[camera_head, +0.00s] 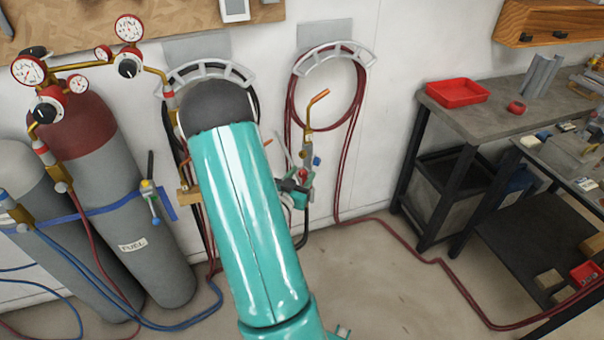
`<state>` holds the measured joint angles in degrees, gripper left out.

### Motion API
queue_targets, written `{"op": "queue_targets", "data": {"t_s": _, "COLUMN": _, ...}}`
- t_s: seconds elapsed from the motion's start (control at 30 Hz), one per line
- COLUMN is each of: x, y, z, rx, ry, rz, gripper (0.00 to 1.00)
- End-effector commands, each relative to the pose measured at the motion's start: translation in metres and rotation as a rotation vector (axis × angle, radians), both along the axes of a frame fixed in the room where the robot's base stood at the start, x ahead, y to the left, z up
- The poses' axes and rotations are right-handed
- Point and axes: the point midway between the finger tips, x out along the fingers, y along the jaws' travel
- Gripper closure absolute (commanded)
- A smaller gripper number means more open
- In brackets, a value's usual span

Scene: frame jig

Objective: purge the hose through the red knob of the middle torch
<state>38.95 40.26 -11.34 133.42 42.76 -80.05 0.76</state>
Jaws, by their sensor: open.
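A torch (307,135) with a copper-coloured bent tip stands upright against the wall, in front of the right hose coil. A small blue knob (316,161) shows low on it. My gripper (297,187) is open, just below this torch and beside its lower fittings; I cannot tell whether it touches them. My arm covers the middle of the view. I cannot make out the red knob of the middle torch for certain.
Two gas cylinders (155,240) with gauges (130,28) stand at the left, held by a blue strap (100,210). Dark red hose (420,258) runs along the floor to the right. A workbench (490,115) with a red tray (457,93) stands right. Floor between is mostly clear.

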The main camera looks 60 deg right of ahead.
Motion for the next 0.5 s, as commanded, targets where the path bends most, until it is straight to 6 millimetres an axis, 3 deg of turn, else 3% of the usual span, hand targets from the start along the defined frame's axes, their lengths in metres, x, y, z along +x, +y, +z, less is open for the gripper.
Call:
{"op": "queue_targets", "data": {"t_s": 0.23, "x": -0.0001, "y": 0.0021, "z": -0.0003, "rx": 0.001, "ry": 0.000, "rz": 0.001, "gripper": 0.55}}
{"op": "queue_targets", "data": {"t_s": 0.47, "x": -0.0001, "y": 0.0015, "z": -0.0003, "rx": 0.001, "ry": 0.000, "rz": 0.000, "gripper": 0.98}}
{"op": "queue_targets", "data": {"t_s": 0.5, "x": -0.0001, "y": 0.0013, "z": -0.0003, "rx": 0.001, "ry": 0.000, "rz": 0.000, "gripper": 0.99}}
